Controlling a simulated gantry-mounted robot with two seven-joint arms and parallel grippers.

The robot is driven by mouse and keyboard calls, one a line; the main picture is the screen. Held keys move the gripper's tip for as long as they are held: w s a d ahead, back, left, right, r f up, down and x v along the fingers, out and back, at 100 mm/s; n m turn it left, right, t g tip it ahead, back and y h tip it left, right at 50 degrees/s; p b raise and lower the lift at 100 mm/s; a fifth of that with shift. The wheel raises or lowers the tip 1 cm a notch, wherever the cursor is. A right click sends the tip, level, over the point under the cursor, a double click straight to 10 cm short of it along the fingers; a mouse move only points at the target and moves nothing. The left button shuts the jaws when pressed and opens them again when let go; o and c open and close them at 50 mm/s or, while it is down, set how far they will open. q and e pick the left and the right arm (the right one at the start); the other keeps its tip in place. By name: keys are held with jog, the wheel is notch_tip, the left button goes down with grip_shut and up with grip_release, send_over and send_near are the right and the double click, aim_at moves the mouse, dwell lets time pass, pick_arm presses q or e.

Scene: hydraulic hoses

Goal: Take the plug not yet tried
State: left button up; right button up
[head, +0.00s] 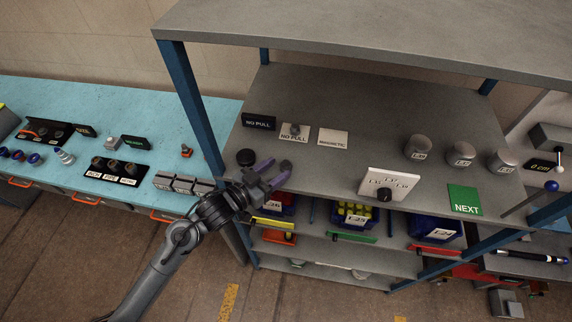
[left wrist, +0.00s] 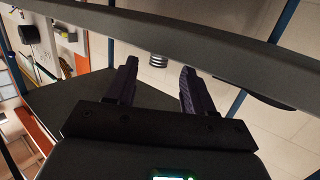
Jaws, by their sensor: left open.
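My left gripper (head: 276,171) is open and empty over the front left of the grey shelf top (head: 345,100). Its two fingers also show in the left wrist view (left wrist: 157,88). A small dark plug-like piece (head: 295,130) stands on a white NO PULL card (head: 294,138), beyond the fingertips. My right gripper is not in view.
A black NO PULL sign (head: 258,121) and a bare white MAGNETIC card (head: 333,138) flank the NO PULL card. A white dial panel (head: 390,183), grey labelled cylinders (head: 461,154) and a green NEXT card (head: 464,199) stand right. Blue bins (head: 356,213) lie below. The shelf's middle is clear.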

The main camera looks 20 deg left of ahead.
aim_at(284, 164)
pick_arm(q)
jog(key=shift+p+x, duration=0.6)
jog(key=shift+x, duration=1.7)
jog(key=shift+s+r, duration=0.1)
jog(key=shift+c, duration=0.3)
grip_shut()
